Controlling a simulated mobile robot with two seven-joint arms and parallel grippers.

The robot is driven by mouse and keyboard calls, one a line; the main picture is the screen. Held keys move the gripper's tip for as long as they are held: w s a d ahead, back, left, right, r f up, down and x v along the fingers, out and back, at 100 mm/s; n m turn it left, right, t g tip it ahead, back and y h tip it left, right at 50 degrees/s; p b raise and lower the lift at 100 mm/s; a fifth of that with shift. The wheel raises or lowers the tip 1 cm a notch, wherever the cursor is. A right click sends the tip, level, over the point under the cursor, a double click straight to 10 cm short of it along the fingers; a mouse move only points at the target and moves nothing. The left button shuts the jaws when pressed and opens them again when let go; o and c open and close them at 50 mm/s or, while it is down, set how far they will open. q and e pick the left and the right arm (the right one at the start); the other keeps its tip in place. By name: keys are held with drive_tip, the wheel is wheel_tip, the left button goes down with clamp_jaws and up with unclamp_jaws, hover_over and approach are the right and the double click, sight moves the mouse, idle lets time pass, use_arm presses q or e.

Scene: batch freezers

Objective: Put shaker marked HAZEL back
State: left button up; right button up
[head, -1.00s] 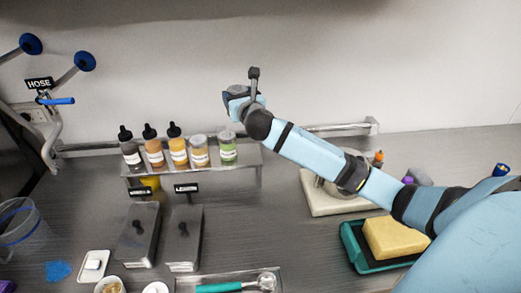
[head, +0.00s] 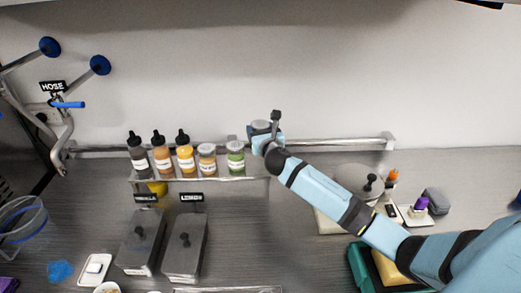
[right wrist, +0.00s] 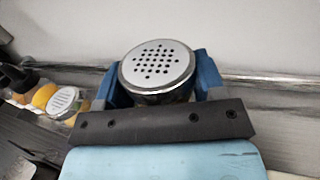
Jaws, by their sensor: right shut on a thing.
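My right gripper (head: 262,132) is shut on a shaker (head: 261,125) at the right end of the raised shelf (head: 258,164). In the right wrist view the shaker (right wrist: 158,68) shows its round metal lid with holes, between the blue fingers of the gripper (right wrist: 158,85). Its label is hidden, so I cannot read HAZEL on it. It looks upright, and I cannot tell whether its base touches the shelf. On the shelf to its left stand a green-filled shaker (head: 236,158) and a tan-filled shaker (head: 207,161). My left gripper is not in view.
Several dropper-topped bottles (head: 162,155) fill the shelf's left part. A rail (head: 330,143) runs along the wall behind. Two lidded metal containers (head: 185,250) stand in front. A green tray (head: 358,262) and a small white tray (head: 412,217) lie to the right.

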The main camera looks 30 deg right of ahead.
drive_tip(key=shift+f+b, duration=0.4)
drive_tip(key=shift+f, duration=3.2)
drive_tip(key=shift+f, duration=0.1)
drive_tip(key=o, duration=0.7)
drive_tip(key=shift+c, duration=0.2)
drive_tip(key=b+v, duration=0.1)
drive_tip(key=v, duration=1.1)
